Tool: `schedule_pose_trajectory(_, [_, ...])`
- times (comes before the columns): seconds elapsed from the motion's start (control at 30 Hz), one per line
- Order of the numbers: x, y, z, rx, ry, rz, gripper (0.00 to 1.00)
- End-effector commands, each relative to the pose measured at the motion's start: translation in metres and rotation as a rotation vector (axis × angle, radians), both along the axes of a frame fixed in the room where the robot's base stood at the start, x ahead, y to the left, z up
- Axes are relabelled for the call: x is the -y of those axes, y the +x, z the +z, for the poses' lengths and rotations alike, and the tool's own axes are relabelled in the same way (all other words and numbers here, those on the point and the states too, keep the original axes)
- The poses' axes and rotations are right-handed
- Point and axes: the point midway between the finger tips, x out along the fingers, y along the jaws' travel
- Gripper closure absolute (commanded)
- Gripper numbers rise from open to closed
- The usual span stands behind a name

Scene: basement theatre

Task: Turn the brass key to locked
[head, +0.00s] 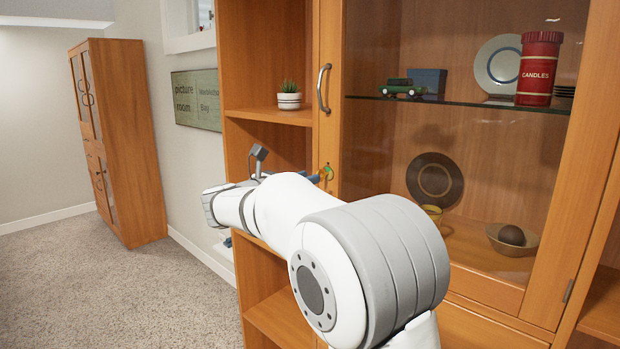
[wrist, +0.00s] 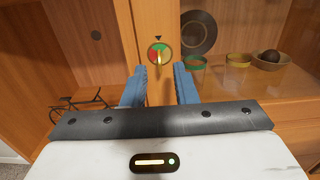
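The brass key (wrist: 159,58) sits in a small round red and green dial (wrist: 152,52) on the cabinet door's wooden frame, with a dark triangle mark above it. In the wrist view the key looks roughly upright; its exact angle is too small to read. My gripper (wrist: 160,77) is open, its two blue fingers apart on either side below the key, with nothing visible between them. In the head view my gripper (head: 318,178) is just left of the lock (head: 329,172), partly hidden by my arm. I cannot tell whether the fingers touch the key.
The glass-door cabinet has a metal handle (head: 324,88) above the lock. Behind the glass are a red candles tin (head: 539,68), a green toy car (head: 402,87) and a bowl (head: 512,240). Left open shelves hold a potted plant (head: 289,96) and a model bicycle (wrist: 82,104).

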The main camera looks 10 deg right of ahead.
Motion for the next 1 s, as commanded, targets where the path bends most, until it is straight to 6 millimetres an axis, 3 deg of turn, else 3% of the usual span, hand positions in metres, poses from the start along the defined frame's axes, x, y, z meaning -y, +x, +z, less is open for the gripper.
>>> schedule_pose_trajectory(0.27, [0.032, 0.022, 0.000, 0.000, 0.002, -0.003, 0.74])
schedule_pose_trajectory(0.63, [0.037, 0.026, 0.000, 0.000, 0.003, -0.001, 0.75])
schedule_pose_trajectory(0.93, [0.037, 0.025, 0.000, 0.000, 0.003, -0.002, 1.00])
schedule_pose_trajectory(1.0, [0.037, 0.025, 0.000, 0.000, 0.003, -0.003, 1.00])
